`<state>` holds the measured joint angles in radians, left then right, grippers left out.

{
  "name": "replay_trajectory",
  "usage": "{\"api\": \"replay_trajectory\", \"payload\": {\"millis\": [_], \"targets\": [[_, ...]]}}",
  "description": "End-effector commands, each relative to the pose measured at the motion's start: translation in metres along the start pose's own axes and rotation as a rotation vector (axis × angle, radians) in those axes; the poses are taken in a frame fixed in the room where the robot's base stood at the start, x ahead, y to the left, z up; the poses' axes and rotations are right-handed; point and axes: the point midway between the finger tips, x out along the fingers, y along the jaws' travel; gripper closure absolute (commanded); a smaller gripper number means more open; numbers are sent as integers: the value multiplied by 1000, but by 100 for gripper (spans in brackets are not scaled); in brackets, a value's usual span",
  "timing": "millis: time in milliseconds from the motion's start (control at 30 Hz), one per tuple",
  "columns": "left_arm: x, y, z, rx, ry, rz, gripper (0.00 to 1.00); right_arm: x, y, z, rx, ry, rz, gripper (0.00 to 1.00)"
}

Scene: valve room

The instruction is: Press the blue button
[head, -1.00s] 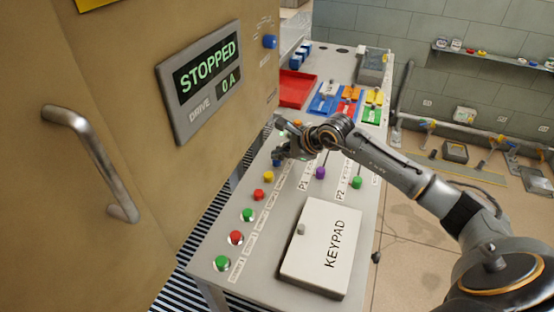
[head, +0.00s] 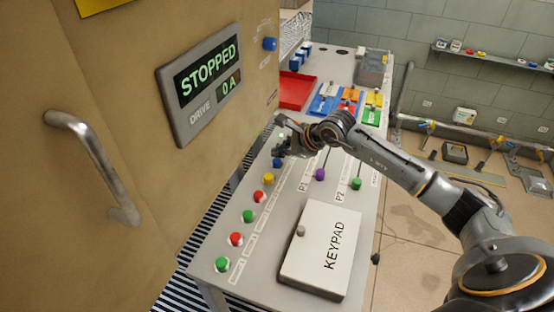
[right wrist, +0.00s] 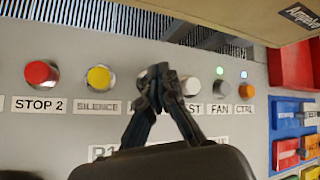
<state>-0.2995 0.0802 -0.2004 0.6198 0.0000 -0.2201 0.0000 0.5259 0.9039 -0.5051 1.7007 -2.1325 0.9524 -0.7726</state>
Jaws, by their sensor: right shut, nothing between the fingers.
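The blue button (head: 277,163) is on the sloping grey panel, in the row along its left edge, past the yellow button. My right gripper (head: 277,150) is over the panel just beyond and beside the blue button in the head view. It is shut and empty. In the right wrist view the closed fingertips (right wrist: 160,75) stand over the row between the yellow button and a grey-white button, and hide what lies beneath them. I cannot tell whether they touch anything. My left gripper is not in view.
A yellow button (head: 268,178) and a red button (head: 236,238) lie nearer in the row. A cabinet (head: 150,120) with a STOPPED display and handle rises at left, with another blue knob (head: 270,43). A KEYPAD cover (head: 322,250) sits on the near panel.

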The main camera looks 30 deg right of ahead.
Motion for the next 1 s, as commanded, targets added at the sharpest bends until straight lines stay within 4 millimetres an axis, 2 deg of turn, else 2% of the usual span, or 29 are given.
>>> {"api": "replay_trajectory", "payload": {"millis": [267,733,1000], "targets": [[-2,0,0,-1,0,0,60,-2,-2,2,0,-1,-1,100],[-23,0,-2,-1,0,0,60,-33,-25,25,0,-2,-2,100],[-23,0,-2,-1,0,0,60,-35,-26,26,0,-1,-1,100]]}}
